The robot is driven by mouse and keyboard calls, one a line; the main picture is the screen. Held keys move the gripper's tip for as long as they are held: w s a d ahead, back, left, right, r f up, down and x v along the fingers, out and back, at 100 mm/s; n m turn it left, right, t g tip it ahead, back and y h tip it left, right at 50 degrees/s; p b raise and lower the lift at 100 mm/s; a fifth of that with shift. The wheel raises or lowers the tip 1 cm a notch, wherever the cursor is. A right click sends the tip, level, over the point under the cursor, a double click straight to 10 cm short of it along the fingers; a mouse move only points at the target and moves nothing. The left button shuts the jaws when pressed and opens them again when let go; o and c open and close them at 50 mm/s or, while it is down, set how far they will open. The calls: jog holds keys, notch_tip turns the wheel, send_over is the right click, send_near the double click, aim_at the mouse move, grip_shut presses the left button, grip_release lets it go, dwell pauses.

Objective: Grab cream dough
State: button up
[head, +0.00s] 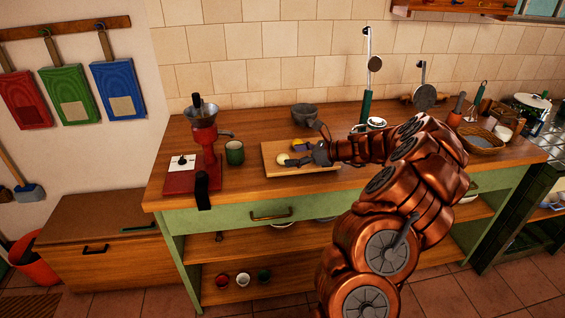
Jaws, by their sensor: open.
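A small cream dough piece (283,158) lies on the left part of a wooden board (272,170) on the counter. My gripper (303,149) is open over the board, just right of the cream dough. Its dark fingers are spread, and one reaches low toward the dough's lower right side. I cannot tell whether that finger touches the dough. A small yellow and purple thing (298,144) shows behind the gripper and is partly hidden by it.
A red grinder (203,140) and a green cup (235,153) stand left of the board. An upright green-handled tool (366,105) stands behind my arm. A basket (481,141) is at the right.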

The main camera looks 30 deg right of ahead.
jog(key=d, duration=0.1)
jog(key=d+f+m, duration=0.1)
jog(key=d+h, duration=0.1)
jog(key=shift+s+d+f+m, duration=0.2)
jog(key=shift+d+f+m, duration=0.1)
jog(key=shift+f, duration=0.1)
jog(key=shift+w+f, duration=0.1)
jog(key=shift+w, duration=0.05)
jog(key=p, duration=0.2)
send_near(273, 158)
jog(key=x, duration=0.3)
jog(key=shift+a+f, duration=0.15)
jog(key=shift+w+a+f+t, duration=0.2)
jog(key=shift+w+f+t, duration=0.1)
jog(key=shift+w, duration=0.1)
jog(key=c, duration=1.2)
